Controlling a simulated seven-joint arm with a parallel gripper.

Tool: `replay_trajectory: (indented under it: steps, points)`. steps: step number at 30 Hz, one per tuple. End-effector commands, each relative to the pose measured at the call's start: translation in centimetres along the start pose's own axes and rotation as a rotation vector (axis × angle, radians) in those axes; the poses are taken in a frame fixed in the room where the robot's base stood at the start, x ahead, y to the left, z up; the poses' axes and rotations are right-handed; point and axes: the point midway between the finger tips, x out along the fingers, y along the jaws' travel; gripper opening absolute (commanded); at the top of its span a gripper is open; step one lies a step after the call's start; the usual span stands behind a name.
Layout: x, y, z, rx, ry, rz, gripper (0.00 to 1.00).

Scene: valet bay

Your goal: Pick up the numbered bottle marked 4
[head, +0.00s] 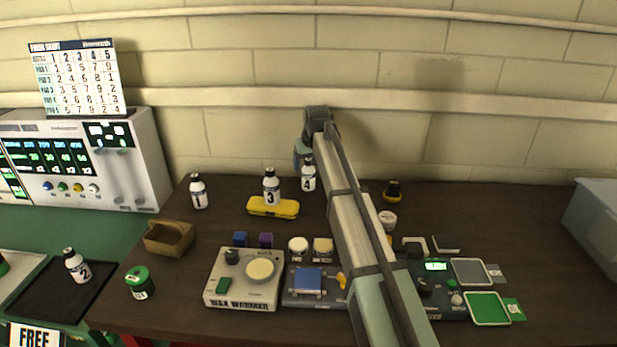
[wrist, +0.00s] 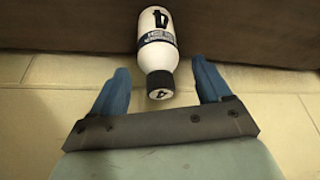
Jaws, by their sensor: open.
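The bottle marked 4 (head: 308,178) is white with a black cap and stands upright on the brown table toward the back wall. In the wrist view the bottle marked 4 (wrist: 157,45) appears upside down, its cap between the tips of my two blue fingers. My gripper (wrist: 163,84) is open, with a gap between each finger and the bottle. In the head view my gripper (head: 304,160) is at the bottle's upper part, partly hidden by my arm. I cannot tell the exact depth between fingers and cap.
The bottle marked 3 (head: 271,187) stands by a yellow case (head: 287,209) just left of bottle 4. The bottle marked 1 (head: 198,192) stands farther left, and the bottle marked 2 (head: 76,266) is on a black mat (head: 45,298). The brick wall (head: 250,140) is close behind.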

Motion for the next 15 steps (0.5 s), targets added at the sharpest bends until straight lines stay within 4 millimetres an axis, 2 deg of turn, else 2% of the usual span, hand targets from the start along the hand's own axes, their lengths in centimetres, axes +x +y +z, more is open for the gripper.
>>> replay_trajectory:
  steps: [4,11,15]
  points:
    - [1.7,0.0,0.0,0.000,-0.001,0.000,0.77]
    - [2.0,0.0,0.0,0.000,0.000,0.000,0.77]
    - [2.0,0.0,0.0,0.000,0.000,0.000,0.67]
